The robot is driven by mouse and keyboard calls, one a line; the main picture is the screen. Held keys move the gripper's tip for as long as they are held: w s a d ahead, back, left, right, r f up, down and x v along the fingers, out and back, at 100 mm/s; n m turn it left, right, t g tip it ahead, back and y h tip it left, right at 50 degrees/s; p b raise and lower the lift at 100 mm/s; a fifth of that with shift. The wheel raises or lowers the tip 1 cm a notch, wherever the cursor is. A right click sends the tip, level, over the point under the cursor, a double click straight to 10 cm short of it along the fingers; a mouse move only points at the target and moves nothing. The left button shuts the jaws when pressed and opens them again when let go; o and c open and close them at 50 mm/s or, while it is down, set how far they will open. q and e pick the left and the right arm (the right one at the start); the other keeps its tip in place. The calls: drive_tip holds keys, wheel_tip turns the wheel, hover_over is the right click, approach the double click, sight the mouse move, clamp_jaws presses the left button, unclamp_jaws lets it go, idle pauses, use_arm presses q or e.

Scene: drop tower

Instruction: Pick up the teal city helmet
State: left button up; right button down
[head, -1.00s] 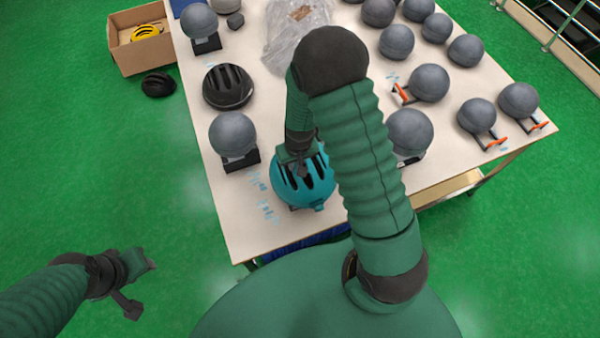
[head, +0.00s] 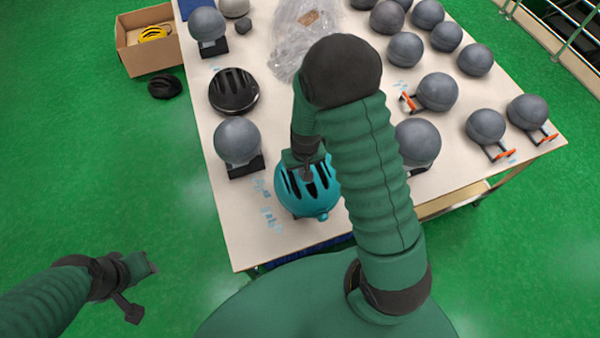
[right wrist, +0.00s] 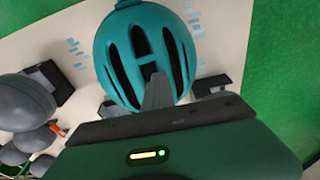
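The teal city helmet (head: 320,203) sits at the near end of the white table, with dark vent slots across its top. It fills the upper middle of the right wrist view (right wrist: 112,45). My right gripper (head: 307,175) is right over the helmet's crown, pointing down. In the right wrist view a grey finger (right wrist: 157,92) overlaps the vents. The other finger is not distinct, and I cannot tell whether they are closed on a rib. My left gripper (head: 143,287) is open and empty over the green floor, away from the table.
A grey ball on a dark stand (head: 238,142) and a black helmet (head: 233,92) are left of my right arm. Several grey balls crowd the table's right side. Clear plastic (head: 295,45) lies at the back. A cardboard box (head: 140,58) stands on the floor.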

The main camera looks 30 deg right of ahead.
drive_tip(key=r, duration=0.3)
drive_tip(key=shift+w+d+r, duration=0.15)
drive_tip(key=shift+w+d, duration=0.05)
drive_tip(key=shift+w, duration=0.15)
use_arm(q)
drive_tip(key=shift+a+f, duration=0.1)
drive_tip(key=shift+f, duration=0.3)
use_arm(e)
drive_tip(key=r, duration=0.3)
drive_tip(key=a+r, duration=0.1)
drive_tip(key=r, duration=0.1)
drive_tip(key=shift+s, duration=0.15)
drive_tip(key=c, duration=2)
unclamp_jaws()
drive_tip(key=shift+d+f, duration=0.1)
drive_tip(key=shift+d, duration=0.05)
drive_tip(key=o, duration=0.7)
drive_tip(key=shift+d, duration=0.3)
drive_tip(key=o, duration=0.5)
drive_tip(key=shift+s, duration=0.1)
drive_tip(key=o, duration=0.4)
drive_tip(key=shift+a, duration=0.2)
drive_tip(key=shift+c, duration=0.2)
drive_tip(key=shift+a, duration=0.1)
